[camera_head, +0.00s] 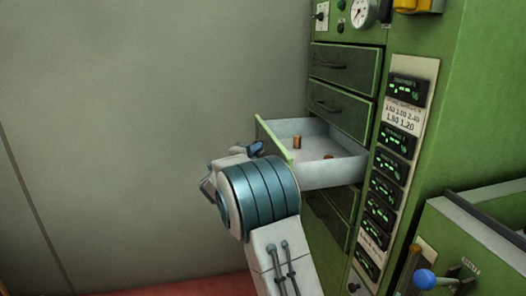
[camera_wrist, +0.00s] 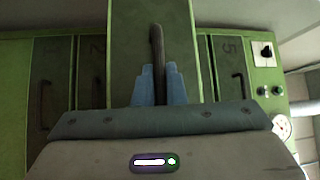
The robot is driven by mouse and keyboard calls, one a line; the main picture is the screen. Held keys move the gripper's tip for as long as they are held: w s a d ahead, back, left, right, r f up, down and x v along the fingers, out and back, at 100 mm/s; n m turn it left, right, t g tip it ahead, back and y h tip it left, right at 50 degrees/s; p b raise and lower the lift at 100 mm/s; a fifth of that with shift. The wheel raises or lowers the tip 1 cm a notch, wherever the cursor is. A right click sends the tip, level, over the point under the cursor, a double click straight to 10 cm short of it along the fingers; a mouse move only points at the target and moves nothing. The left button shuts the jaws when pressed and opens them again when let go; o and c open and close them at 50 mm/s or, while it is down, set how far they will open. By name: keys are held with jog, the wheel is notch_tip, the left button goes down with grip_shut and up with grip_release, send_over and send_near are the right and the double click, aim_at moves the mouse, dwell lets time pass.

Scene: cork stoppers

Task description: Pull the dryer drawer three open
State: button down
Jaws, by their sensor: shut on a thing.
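Dryer drawer three (camera_head: 335,172) stands pulled well out of the green dryer cabinet (camera_head: 470,120), with closed drawers above and below it. One cork stands upright (camera_head: 297,142) inside, and a second small brown piece (camera_head: 328,156) lies near the side wall. In the wrist view the drawer's green front (camera_wrist: 125,55) fills the middle. Its dark bar handle (camera_wrist: 157,45) runs between the blue fingers of my gripper (camera_wrist: 157,80), which is shut on it. In the head view my gripper (camera_head: 256,150) is at the drawer's front, and my wrist hides the handle.
Closed drawers one (camera_wrist: 50,70) and two (camera_wrist: 91,70) show left in the wrist view, drawer five (camera_wrist: 232,75) right. A label panel with several displays (camera_head: 398,150) is on the cabinet's side. A grey-edged green bin (camera_head: 485,230) stands lower right. Left is bare wall (camera_head: 130,120).

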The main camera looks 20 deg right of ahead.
jog(key=c, duration=1.5)
grip_release()
jog(key=shift+s+a, duration=0.1)
jog(key=p+v, duration=0.2)
jog(key=v, duration=1.1)
jog(key=shift+s+a, duration=0.2)
jog(key=shift+a, duration=0.1)
jog(key=s+a+r+n+y+p, duration=0.2)
jog(key=r+n+y+p, duration=0.5)
jog(key=r+p, duration=0.15)
jog(key=s+a+r+n+y+p, duration=0.1)
jog(key=s+r+n+y+p, duration=0.2)
jog(key=r+n+y+p, duration=0.5)
jog(key=s+d+r+n+g+p, duration=0.1)
jog(key=s+d+n+g+p, duration=0.1)
jog(key=s, duration=0.8)
jog(key=s+d+r+n+g+p, duration=0.2)
jog(key=s+n+g+p, duration=0.3)
jog(key=s, duration=0.5)
jog(key=s+d+r+n+g+p, duration=0.2)
jog(key=s+p, duration=0.4)
jog(key=s, duration=0.4)
jog(key=shift+d+r+n+g+h, duration=0.2)
jog(key=shift+n+g+h, duration=0.1)
jog(key=shift+n+g, duration=0.55)
